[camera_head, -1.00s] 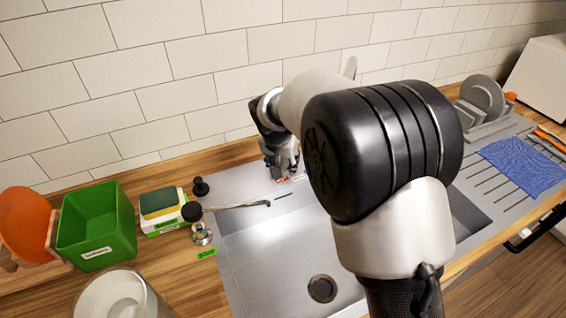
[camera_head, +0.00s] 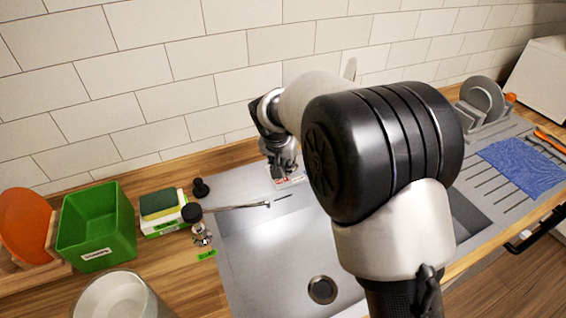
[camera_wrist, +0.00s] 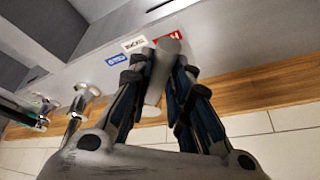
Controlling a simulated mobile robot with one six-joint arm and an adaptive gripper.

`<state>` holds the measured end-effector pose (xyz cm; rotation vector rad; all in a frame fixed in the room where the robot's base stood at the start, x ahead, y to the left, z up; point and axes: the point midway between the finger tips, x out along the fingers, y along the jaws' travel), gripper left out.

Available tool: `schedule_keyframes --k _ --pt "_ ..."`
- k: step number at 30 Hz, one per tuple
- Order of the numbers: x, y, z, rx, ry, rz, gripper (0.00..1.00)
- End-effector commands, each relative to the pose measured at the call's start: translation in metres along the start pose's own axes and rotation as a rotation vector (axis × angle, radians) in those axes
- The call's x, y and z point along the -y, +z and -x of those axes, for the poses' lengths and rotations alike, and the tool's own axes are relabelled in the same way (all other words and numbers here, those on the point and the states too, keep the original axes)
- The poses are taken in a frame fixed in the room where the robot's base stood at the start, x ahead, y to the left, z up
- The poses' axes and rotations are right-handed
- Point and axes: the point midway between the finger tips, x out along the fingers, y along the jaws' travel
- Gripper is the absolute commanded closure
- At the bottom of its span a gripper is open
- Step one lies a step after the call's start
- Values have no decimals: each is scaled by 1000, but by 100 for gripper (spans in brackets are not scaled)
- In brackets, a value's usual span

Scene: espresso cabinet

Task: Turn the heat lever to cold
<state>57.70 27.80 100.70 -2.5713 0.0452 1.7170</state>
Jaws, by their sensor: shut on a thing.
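The heat lever appears as a grey cylindrical handle (camera_wrist: 154,88) in the wrist view, with its round end near the labels. My gripper (camera_wrist: 162,72) is shut on it, with one dark finger on each side. A red label (camera_wrist: 168,38) lies just beyond the handle's end. A white label (camera_wrist: 133,43) and a blue label (camera_wrist: 115,59) lie to the left. In the head view my gripper (camera_head: 284,167) is at the sink's back edge, just above the labels (camera_head: 283,182). The lever cannot be made out there, behind my gripper and arm.
The metal sink (camera_head: 265,250) lies in front. A soap dispenser (camera_head: 201,236), a thin metal rod (camera_head: 235,207), sponges (camera_head: 159,204) and a green bin (camera_head: 97,225) are to the left. A dish rack (camera_head: 486,122) and blue cloth (camera_head: 522,167) are to the right. The tiled wall is close behind.

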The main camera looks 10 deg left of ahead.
Motion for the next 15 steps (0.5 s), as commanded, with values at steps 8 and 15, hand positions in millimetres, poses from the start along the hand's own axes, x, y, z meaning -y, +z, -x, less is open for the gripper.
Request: schedule_keyframes --k 8,15 --pt "-4 -1 1 2 -14 31 100" --pt "-20 -4 3 10 -83 196 100"
